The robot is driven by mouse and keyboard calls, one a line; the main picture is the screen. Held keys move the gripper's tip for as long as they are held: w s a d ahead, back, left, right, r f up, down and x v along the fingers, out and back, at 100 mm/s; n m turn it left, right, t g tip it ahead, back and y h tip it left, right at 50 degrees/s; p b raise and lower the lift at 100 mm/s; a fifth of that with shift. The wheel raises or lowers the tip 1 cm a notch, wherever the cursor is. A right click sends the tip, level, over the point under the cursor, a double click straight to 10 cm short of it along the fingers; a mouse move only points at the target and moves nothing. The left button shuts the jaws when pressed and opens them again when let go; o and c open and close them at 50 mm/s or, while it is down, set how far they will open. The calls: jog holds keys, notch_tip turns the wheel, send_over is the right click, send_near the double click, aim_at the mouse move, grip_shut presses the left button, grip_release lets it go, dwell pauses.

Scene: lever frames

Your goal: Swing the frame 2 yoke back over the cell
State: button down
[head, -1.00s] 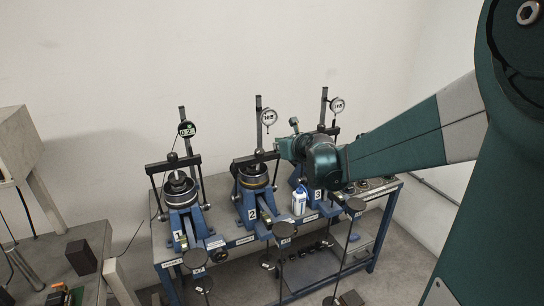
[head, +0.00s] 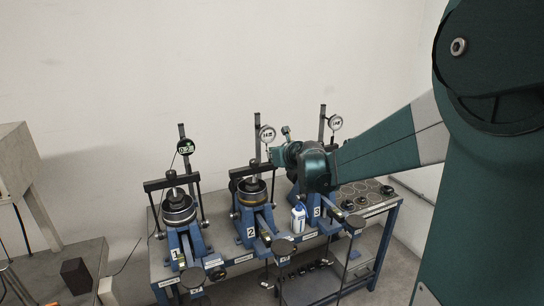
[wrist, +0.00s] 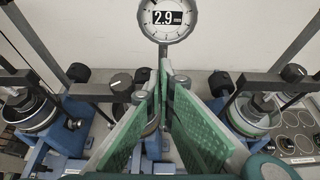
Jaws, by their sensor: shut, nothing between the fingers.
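Frame 2 (head: 247,228) is the middle blue lever frame on the bench. Its dark yoke bar (head: 243,171) shows just above and behind its round cell (head: 252,190) in the head view; I cannot tell whether it stands centred over the cell. My gripper (head: 277,156) is at the right end of that yoke, between frames 2 and 3; contact is unclear. In the wrist view my green fingers (wrist: 163,78) meet at the tips with nothing between them. A dial (wrist: 167,18) reading 2.9 mm is straight ahead. A yoke bar (wrist: 92,92) lies left of the fingers.
Frame 1 (head: 180,245) stands left, its yoke (head: 172,183) above its cell. Frame 3 (head: 318,212) stands right, partly behind my arm. A panel with dark circles (head: 362,192) lies at the right end.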

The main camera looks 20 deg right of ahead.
jog(key=shift+s, duration=0.15)
jog(key=s+r, duration=0.7)
jog(key=r, duration=0.1)
jog(key=shift+s+r+p, duration=0.25)
jog(key=shift+r+p, duration=0.1)
dwell(0.4)
jog(key=shift+f, duration=0.15)
jog(key=s+f+t+p, duration=0.2)
jog(key=s+f+p, duration=0.1)
jog(key=s+f, duration=0.5)
jog(key=shift+d+f+t, duration=0.15)
jog(key=shift+f+t, duration=0.25)
jog(key=shift+f, duration=0.8)
